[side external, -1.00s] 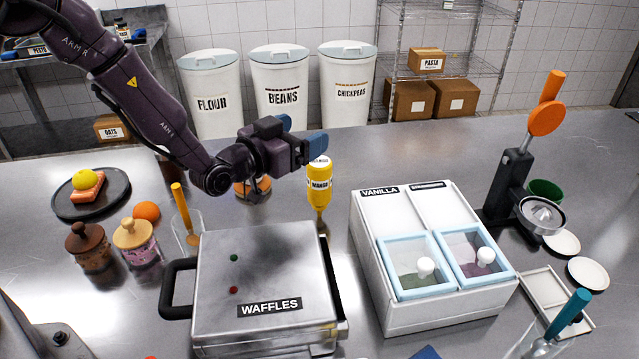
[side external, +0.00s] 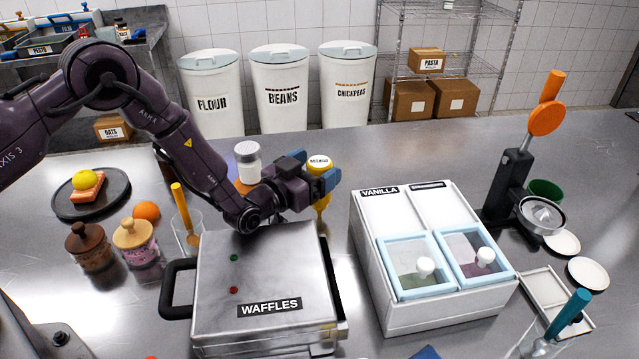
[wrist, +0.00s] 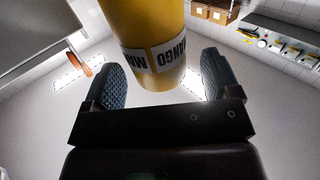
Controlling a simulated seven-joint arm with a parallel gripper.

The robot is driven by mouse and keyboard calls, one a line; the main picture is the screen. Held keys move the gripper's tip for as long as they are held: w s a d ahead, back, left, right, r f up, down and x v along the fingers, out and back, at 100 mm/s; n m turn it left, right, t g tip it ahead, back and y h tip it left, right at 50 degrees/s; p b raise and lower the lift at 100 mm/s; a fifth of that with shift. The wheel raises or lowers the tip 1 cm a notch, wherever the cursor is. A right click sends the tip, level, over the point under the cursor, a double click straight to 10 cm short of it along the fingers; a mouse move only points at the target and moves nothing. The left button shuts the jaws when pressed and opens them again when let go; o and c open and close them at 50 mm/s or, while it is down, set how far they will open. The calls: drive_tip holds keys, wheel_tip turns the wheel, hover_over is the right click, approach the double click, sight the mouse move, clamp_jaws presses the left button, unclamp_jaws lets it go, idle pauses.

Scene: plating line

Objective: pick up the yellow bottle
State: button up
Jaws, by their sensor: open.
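In the wrist view the bottle (wrist: 152,40), with a MANGO label, is large and close, ahead of and between the two open fingers of my gripper (wrist: 160,88). I cannot tell whether a finger touches it.
The waffle iron (side external: 262,275) lies below my forearm. The white ice cream box (side external: 440,310) is right of the bottle. A glass with an orange-handled tool (side external: 180,205) stands left. Counter behind the bottle is clear.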

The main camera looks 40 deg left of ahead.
drive_tip(key=shift+w+d, duration=0.1)
drive_tip(key=shift+w, duration=0.7)
drive_tip(key=shift+c, duration=0.2)
drive_tip(key=c, duration=0.7)
drive_tip(key=shift+r, duration=0.1)
